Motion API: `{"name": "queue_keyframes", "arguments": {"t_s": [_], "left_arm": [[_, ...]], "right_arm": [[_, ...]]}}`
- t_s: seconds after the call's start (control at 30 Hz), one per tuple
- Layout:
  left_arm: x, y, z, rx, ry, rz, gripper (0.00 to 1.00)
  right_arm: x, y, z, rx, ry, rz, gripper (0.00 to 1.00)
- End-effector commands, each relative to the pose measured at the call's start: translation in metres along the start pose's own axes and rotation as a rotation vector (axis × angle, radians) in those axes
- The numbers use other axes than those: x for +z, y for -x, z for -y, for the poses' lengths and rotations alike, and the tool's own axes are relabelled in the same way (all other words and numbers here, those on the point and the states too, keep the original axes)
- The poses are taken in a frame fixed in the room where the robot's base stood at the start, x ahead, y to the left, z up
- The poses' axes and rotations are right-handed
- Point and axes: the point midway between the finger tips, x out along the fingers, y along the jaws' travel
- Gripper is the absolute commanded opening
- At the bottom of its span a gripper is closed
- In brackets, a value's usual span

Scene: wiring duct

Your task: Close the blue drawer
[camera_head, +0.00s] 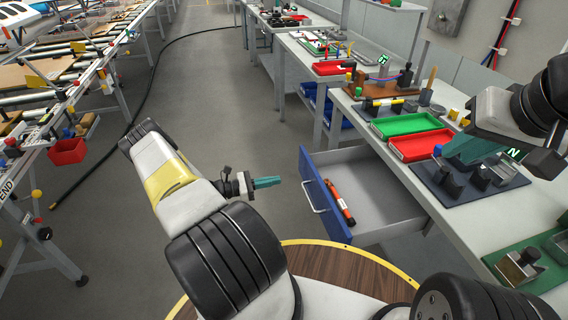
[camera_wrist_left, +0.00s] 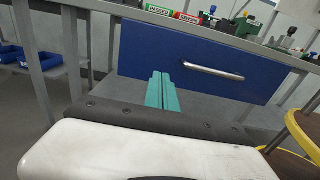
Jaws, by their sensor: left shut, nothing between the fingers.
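The blue drawer (camera_head: 322,190) stands pulled out from under the right-hand workbench. Its grey inside shows, with an orange-and-black tool (camera_head: 341,203) lying near the front panel. A silver handle (camera_head: 312,197) is on the front panel, and it also shows in the left wrist view (camera_wrist_left: 213,71). My left gripper (camera_head: 277,182) is shut and empty, a short way left of the panel. In the left wrist view its teal fingers (camera_wrist_left: 161,77) appear against the blue panel, left of the handle; contact there cannot be told. My right gripper (camera_head: 460,152) is over the workbench top; its finger gap is unclear.
The workbench (camera_head: 455,210) carries a green tray (camera_head: 406,125), a red tray (camera_head: 420,145) and several fixtures, close to my right gripper. Open floor (camera_head: 230,110) lies left of the drawer. A conveyor frame with a red bin (camera_head: 68,151) stands at the left.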

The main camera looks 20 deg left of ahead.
Motion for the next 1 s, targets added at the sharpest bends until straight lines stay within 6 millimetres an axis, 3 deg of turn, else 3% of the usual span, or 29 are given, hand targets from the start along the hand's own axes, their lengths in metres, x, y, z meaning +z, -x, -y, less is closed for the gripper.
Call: {"name": "queue_keyframes", "arguments": {"t_s": [0.2, 0.43, 0.63, 1.0], "left_arm": [[0.0, -0.049, 0.001, -0.004, 0.0, 0.0, 0.0], [0.0, -0.086, 0.001, -0.003, 0.0, -0.001, 0.0], [0.0, -0.098, 0.001, -0.002, -0.001, -0.002, 0.0], [0.0, -0.099, 0.0, -0.002, -0.001, -0.002, 0.0]], "right_arm": [[0.0, 0.0, 0.0, 0.0, 0.0, 0.0, 0.2], [0.0, 0.0, 0.0, 0.0, 0.0, 0.0, 0.2], [0.0, 0.0, 0.0, 0.0, 0.0, 0.0, 0.2], [0.0, 0.0, 0.0, 0.0, 0.0, 0.0, 0.2]]}}
